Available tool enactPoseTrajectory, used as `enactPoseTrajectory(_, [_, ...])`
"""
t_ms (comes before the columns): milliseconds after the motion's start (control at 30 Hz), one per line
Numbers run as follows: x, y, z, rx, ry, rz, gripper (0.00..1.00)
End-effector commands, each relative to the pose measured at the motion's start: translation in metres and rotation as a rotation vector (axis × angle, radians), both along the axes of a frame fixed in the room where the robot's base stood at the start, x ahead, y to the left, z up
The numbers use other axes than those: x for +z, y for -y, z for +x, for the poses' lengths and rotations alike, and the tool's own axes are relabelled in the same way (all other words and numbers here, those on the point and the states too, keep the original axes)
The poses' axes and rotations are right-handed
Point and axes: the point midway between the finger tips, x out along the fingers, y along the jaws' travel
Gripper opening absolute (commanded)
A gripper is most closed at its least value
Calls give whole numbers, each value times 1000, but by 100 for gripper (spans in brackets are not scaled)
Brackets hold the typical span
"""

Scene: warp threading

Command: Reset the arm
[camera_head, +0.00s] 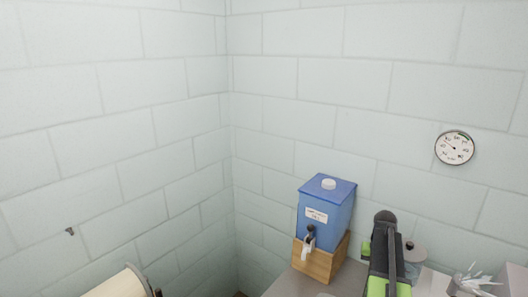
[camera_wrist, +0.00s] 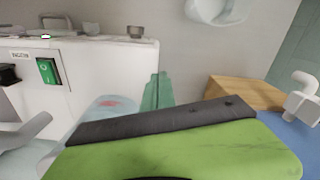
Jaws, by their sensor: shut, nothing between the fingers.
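My arm, black and bright green, rises at the lower right of the head view, in front of the counter and right of the blue dispenser. Its fingertips cannot be made out there. In the wrist view a large green part with a black bar fills the lower middle. A narrow green piece, which looks like my gripper (camera_wrist: 158,92), sticks out beyond the bar. It is shut and nothing shows in it.
A blue dispenser (camera_head: 325,210) with a tap stands on a wooden stand (camera_head: 320,262) on the grey counter (camera_head: 290,285). A round gauge (camera_head: 454,148) hangs on the wall. A white panel with a green switch (camera_wrist: 47,71) shows in the wrist view.

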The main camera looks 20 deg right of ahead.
Motion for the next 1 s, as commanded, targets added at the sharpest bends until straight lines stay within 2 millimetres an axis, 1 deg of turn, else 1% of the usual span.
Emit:
enactPoseTrajectory(33, [-19,-43,20,68,0,0,0])
enactPoseTrajectory(67, [-24,-67,31,106,0,0,0])
enactPoseTrajectory(100, [-31,-99,43,156,0,0,0])
enactPoseTrajectory(167, [-42,-149,57,233,0,0,0])
enactPoseTrajectory(200, [-49,-183,63,283,0,0,0])
enactPoseTrajectory(233, [-55,-209,67,322,0,0,0])
enactPoseTrajectory(267, [-60,-235,69,360,-1,1,0])
enactPoseTrajectory(300, [-67,-269,69,411,-1,1,0])
enactPoseTrajectory(333, [-73,-295,68,450,-1,1,0])
enactPoseTrajectory(367, [-78,-320,65,486,0,1,0])
enactPoseTrajectory(400, [-84,-351,60,533,-1,1,0])
enactPoseTrajectory(467, [-92,-391,48,595,0,0,0])
enactPoseTrajectory(500, [-97,-413,39,628,0,0,0])
enactPoseTrajectory(567, [-101,-438,22,664,0,0,0])
enactPoseTrajectory(600, [-99,-444,11,670,0,0,0])
enactPoseTrajectory(667, [-96,-440,2,657,0,0,0])
enactPoseTrajectory(733, [-95,-439,-2,650,0,1,0])
enactPoseTrajectory(1000, [-95,-439,1,638,0,1,0])
